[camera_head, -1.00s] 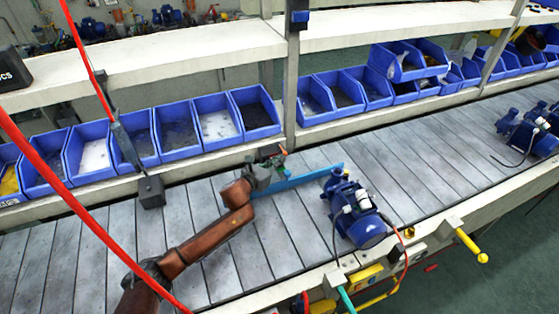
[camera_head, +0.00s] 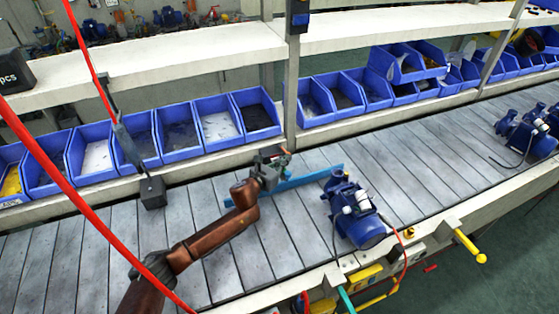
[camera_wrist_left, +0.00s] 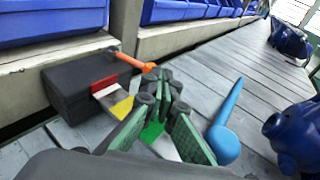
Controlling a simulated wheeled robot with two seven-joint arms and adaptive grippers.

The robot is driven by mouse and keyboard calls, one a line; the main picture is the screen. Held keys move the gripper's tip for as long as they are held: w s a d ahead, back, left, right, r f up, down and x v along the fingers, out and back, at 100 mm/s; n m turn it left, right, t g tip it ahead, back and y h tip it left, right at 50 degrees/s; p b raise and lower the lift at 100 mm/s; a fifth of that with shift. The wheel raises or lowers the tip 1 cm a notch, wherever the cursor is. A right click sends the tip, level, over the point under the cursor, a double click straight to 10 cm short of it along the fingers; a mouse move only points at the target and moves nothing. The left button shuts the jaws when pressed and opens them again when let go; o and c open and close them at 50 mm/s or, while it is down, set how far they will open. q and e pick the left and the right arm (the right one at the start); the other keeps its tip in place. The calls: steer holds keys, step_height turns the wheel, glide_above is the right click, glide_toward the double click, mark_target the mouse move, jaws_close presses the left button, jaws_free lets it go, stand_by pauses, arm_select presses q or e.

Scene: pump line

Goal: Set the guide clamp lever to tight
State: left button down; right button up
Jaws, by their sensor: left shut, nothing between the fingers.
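The guide clamp is a dark grey block (camera_wrist_left: 75,88) at the left of the left wrist view, beside the conveyor. A plate with red, yellow and green patches sticks out from it toward my fingers. In the head view my left gripper (camera_head: 271,176) is at the clamp. The blue guide rail (camera_head: 305,180) lies right of it.
A blue pump (camera_head: 356,212) stands on the slatted conveyor (camera_head: 400,165) right of my gripper, with another pump (camera_head: 530,135) farther right. Blue bins (camera_head: 258,112) line the shelf behind. A red hose (camera_head: 75,190) crosses the left side.

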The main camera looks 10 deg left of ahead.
arm_select(q)
steer(key=shift+s, duration=0.2)
steer(key=s+d+p+v, duration=0.1)
steer(key=p+v, duration=0.4)
steer(key=v, duration=0.8)
steer(key=shift+d, duration=0.55)
steer(key=shift+s, duration=0.15)
